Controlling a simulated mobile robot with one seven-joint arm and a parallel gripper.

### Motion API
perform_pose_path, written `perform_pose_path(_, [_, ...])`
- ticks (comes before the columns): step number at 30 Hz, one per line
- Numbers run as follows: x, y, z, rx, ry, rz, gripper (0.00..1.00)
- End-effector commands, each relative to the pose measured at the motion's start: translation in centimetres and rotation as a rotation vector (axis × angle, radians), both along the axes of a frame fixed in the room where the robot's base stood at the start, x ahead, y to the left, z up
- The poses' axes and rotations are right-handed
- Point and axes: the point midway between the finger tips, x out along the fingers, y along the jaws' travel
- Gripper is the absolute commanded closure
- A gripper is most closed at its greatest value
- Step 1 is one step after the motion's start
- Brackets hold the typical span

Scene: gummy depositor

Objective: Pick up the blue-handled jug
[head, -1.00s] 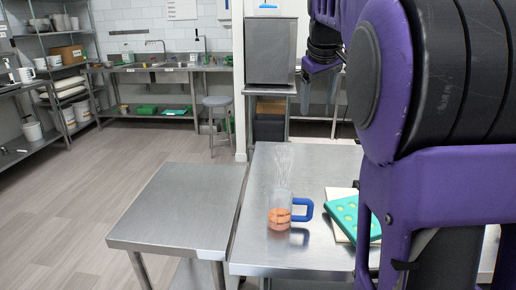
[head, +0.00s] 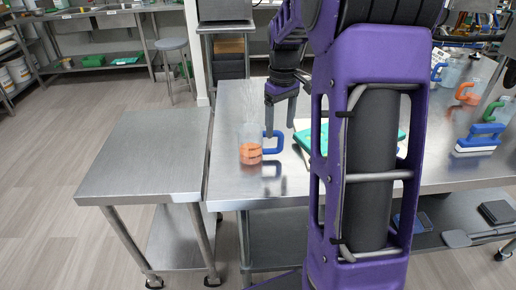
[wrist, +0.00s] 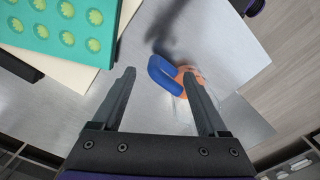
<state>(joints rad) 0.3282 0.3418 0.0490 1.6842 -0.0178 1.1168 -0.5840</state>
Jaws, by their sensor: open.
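The blue-handled jug (head: 250,146) stands upright on the steel table (head: 232,105), near its left edge. It is clear, with orange contents at the bottom, and its blue handle (head: 275,142) points right. In the wrist view the blue handle (wrist: 165,74) shows ahead of and between the fingers, and the right finger covers part of the jug's body. My gripper (head: 282,104) is open and empty, above and just to the right of the jug, fingers pointing down. It also shows in the wrist view (wrist: 163,85). I see no contact between gripper and jug.
A teal mould (wrist: 65,25) with yellow-green cavities lies on a pale board (wrist: 75,75) right of the jug. Other jugs with green, orange and blue handles (head: 467,95) and a blue-handled tool (head: 480,138) stand farther right. A lower bare side table (head: 145,155) adjoins on the left.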

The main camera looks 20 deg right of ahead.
Motion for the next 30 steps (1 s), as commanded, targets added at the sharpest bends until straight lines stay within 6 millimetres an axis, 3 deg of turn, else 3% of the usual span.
perform_pose_path(3, [0.0, 0.0, -2.0, 0.000, 0.002, 0.000, 0.24])
perform_pose_path(11, [0.0, 0.0, -3.5, 0.000, 0.001, 0.000, 0.24])
perform_pose_path(21, [0.3, -0.2, -8.0, 0.000, 0.001, 0.000, 0.24])
perform_pose_path(28, [0.3, -0.2, -8.2, -0.001, 0.000, 0.000, 0.24])
perform_pose_path(30, [0.3, -0.2, -8.2, -0.001, 0.000, -0.001, 0.35])
